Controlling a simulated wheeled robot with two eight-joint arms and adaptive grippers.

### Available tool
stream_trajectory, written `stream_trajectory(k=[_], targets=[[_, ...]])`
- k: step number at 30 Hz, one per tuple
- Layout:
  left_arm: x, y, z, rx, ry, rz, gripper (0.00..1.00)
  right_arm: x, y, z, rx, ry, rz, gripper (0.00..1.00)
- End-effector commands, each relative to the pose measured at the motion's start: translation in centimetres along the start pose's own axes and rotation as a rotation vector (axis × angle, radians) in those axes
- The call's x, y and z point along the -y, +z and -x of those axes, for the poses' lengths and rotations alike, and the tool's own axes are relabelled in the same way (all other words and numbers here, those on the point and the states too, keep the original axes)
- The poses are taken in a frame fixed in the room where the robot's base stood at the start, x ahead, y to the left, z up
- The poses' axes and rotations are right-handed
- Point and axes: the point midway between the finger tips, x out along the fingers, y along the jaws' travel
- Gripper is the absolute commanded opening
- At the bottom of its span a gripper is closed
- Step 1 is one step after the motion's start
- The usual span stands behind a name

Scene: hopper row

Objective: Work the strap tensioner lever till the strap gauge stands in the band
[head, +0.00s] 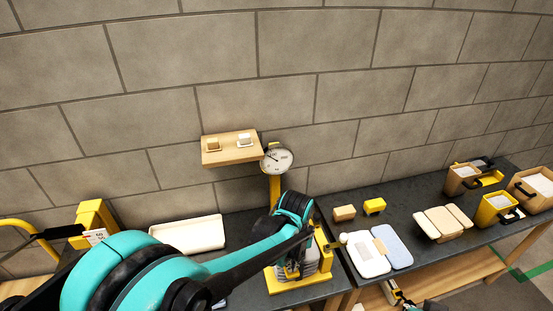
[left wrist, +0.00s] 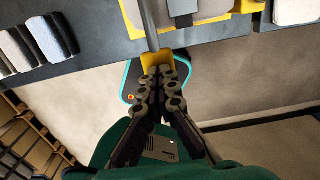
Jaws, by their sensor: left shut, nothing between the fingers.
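The strap tensioner (head: 300,284) has a yellow base and stands at the front edge of the dark bench, partly hidden behind my left arm. In the left wrist view its lever (left wrist: 147,22) is a grey bar with a yellow end piece (left wrist: 157,59). My left gripper (head: 292,271) is over the tensioner. In the left wrist view its shut, empty fingertips (left wrist: 163,74) are at the yellow end piece; I cannot tell whether they touch it. The strap gauge (head: 278,158) is a round white dial on a yellow post; its needle and band are too small to read.
A wooden shelf (head: 231,157) with two small blocks is on the wall left of the gauge. A white tray (head: 188,233) lies left of the tensioner. To the right are a white and a blue pad (head: 392,246), small blocks and several bins (head: 497,208).

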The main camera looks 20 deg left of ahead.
Motion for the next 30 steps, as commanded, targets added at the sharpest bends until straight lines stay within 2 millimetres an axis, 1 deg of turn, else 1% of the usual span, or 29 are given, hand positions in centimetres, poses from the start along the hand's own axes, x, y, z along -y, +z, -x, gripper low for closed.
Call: stream_trajectory(k=[1,4,7,17,20,27,30], targets=[[0.0,0.1,0.9,0.0,0.0,0.001,0.0,0.0,-0.5,0.6,0.0,0.0,0.0,0.0],[0.0,0.3,1.8,0.0,0.0,0.0,0.0,0.0,-0.9,1.2,0.0,0.0,0.0,0.0],[0.0,0.4,2.1,0.0,0.0,0.0,0.0,0.0,-1.0,1.4,0.0,0.0,0.0,0.0],[0.0,0.4,2.1,0.0,0.0,0.0,0.0,0.0,-0.9,1.3,0.0,0.0,0.0,0.0],[0.0,0.5,2.7,0.0,0.0,0.0,0.0,0.0,-1.2,1.7,0.0,0.0,0.0,0.0],[0.0,1.3,5.0,0.0,0.0,0.0,0.0,0.0,-2.2,3.1,0.0,0.0,0.0,0.0],[0.0,1.4,5.3,0.0,0.0,0.0,0.0,0.0,-2.3,3.3,0.0,0.0,0.0,0.0]])
